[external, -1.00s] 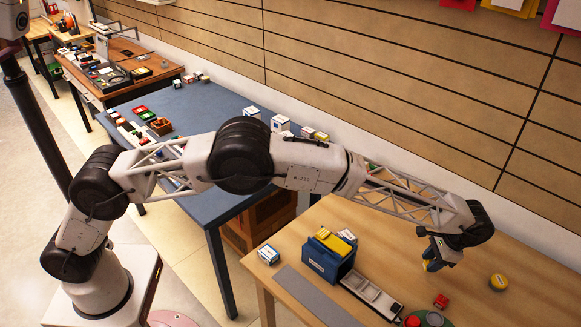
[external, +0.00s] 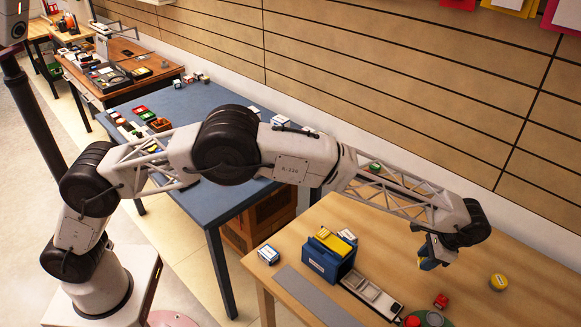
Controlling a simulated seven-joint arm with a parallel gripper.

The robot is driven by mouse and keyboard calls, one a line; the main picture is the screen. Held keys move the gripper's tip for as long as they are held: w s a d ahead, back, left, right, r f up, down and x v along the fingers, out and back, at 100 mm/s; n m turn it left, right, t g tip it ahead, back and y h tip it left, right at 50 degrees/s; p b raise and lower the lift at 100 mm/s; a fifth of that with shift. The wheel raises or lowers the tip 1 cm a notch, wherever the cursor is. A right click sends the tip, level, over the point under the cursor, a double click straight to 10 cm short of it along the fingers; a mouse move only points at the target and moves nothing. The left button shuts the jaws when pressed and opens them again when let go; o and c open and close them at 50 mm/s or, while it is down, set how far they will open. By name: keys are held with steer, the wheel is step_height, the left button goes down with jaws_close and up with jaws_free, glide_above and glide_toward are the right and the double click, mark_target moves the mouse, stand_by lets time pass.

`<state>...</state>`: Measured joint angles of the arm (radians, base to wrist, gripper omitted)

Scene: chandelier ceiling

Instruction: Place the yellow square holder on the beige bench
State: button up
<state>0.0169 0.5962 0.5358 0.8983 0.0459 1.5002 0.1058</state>
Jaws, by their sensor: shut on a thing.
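My gripper (external: 430,262) points down over the right part of the beige bench (external: 480,262).
A blue box (external: 328,258) with a yellow item (external: 348,236) on top stands left of my gripper. Bare bench lies behind and right of the gripper.

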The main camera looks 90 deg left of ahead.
steer(key=s+d+r+m+t+y, duration=0.1)
steer(key=s+r+m, duration=0.3)
steer(key=s, duration=0.4)
steer(key=s+d+r+m+t+y, duration=0.1)
steer(key=s+r+m, duration=0.2)
steer(key=s, duration=0.6)
steer(key=s+d+r+m+y, duration=0.1)
steer(key=s+r+m, duration=0.3)
steer(key=s, duration=0.5)
steer(key=shift+d+r+m+t, duration=0.3)
steer(key=shift+d+m+t, duration=0.1)
steer(key=shift+d+m, duration=0.15)
steer(key=shift+w, duration=0.1)
step_height(320, 180, down, 14)
steer(key=shift+f, duration=0.1)
steer(key=shift+f, duration=1.95)
steer(key=shift+f, duration=0.15)
